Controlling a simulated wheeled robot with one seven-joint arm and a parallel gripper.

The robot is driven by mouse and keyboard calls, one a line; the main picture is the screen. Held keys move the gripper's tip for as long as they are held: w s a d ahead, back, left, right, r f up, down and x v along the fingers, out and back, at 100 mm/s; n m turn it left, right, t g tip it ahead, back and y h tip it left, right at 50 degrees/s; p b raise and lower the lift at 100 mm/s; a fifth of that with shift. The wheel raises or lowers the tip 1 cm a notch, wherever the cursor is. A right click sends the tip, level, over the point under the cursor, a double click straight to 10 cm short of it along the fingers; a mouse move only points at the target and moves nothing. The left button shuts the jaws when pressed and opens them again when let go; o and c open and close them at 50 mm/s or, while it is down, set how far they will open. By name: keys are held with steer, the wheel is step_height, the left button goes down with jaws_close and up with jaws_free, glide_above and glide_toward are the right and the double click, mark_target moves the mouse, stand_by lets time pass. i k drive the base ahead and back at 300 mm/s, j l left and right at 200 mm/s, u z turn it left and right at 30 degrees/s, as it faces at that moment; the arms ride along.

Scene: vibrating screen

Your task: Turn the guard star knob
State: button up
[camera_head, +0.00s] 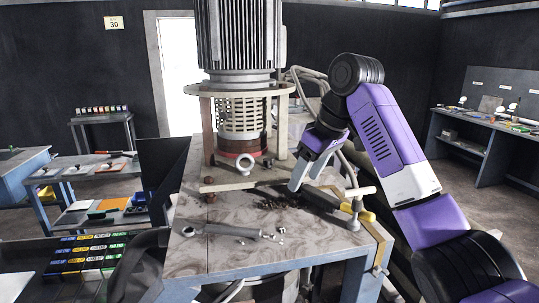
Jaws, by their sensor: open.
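The machine's large ribbed grey motor (238,40) stands upright on a round plate carried by posts. A perforated cream guard (240,108) surrounds the part below that plate. A small dark reddish-brown knob (210,196) sits at the front left foot of the stand; I cannot tell whether it is the guard star knob. My gripper (305,178) points down and left, to the right of the stand and above the table top. Its two pale fingers are apart, with nothing seen between them. The table just behind the fingers is partly hidden.
A spanner (220,230) and small metal parts lie on the front of the worn machine table (230,258). A yellow-handled clamp (357,205) stands at its right edge. Grey cables hang behind my arm. Side benches (80,180) stand at left, another workbench (480,130) at right.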

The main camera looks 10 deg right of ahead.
mark_target(268, 163)
steer(key=i, duration=0.9)
